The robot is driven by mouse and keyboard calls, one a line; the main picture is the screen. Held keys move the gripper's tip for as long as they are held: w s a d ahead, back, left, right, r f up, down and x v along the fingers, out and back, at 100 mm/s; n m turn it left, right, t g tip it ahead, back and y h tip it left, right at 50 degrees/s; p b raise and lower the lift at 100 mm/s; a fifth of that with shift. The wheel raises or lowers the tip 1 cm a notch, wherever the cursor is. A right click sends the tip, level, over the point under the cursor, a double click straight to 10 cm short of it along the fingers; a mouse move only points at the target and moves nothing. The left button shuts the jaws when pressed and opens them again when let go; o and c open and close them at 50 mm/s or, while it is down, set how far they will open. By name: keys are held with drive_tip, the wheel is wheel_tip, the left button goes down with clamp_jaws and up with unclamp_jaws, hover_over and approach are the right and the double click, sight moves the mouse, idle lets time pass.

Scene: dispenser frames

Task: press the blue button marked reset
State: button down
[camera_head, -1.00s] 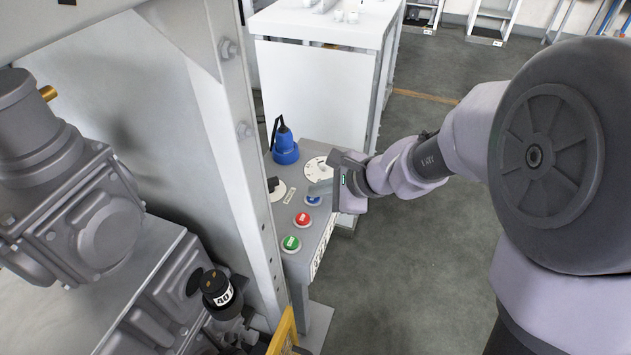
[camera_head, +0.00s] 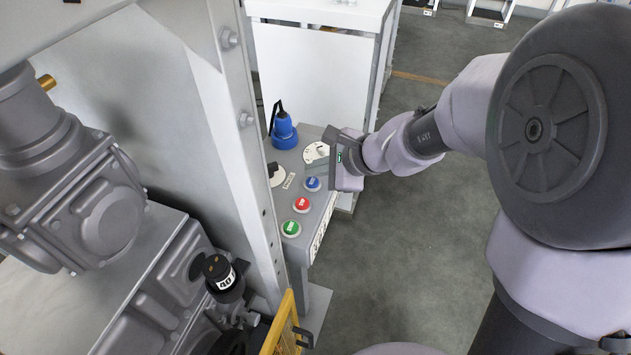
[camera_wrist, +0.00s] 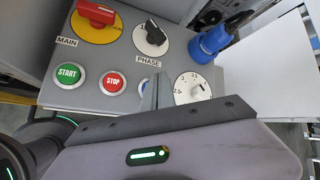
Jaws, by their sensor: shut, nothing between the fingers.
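The blue button (camera_head: 313,183) sits on the grey control panel (camera_head: 321,205), in line with the red and green buttons. In the wrist view the blue button (camera_wrist: 144,86) is mostly hidden behind a finger of my gripper, and its label cannot be read. My gripper (camera_head: 316,168) is shut and empty. Its fingertips are over the panel close to the blue button, between it and the white dial; I cannot tell whether they touch anything. In the wrist view the shut fingers (camera_wrist: 159,90) stand up between the blue button and the dial.
The red STOP button (camera_wrist: 112,83) and green START button (camera_wrist: 69,75) are beside it. A white dial (camera_wrist: 193,88), black PHASE knob (camera_wrist: 151,38), red MAIN switch (camera_wrist: 97,14) and blue plug (camera_wrist: 211,42) share the panel. A metal post (camera_head: 244,120) stands left.

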sight(314, 182)
wheel_tip(314, 182, up, 5)
drive_tip(key=p, duration=0.4)
drive_tip(key=shift+w+a, duration=0.1)
drive_tip(key=shift+a, duration=0.05)
drive_tip(key=shift+f, duration=0.1)
idle(0.6)
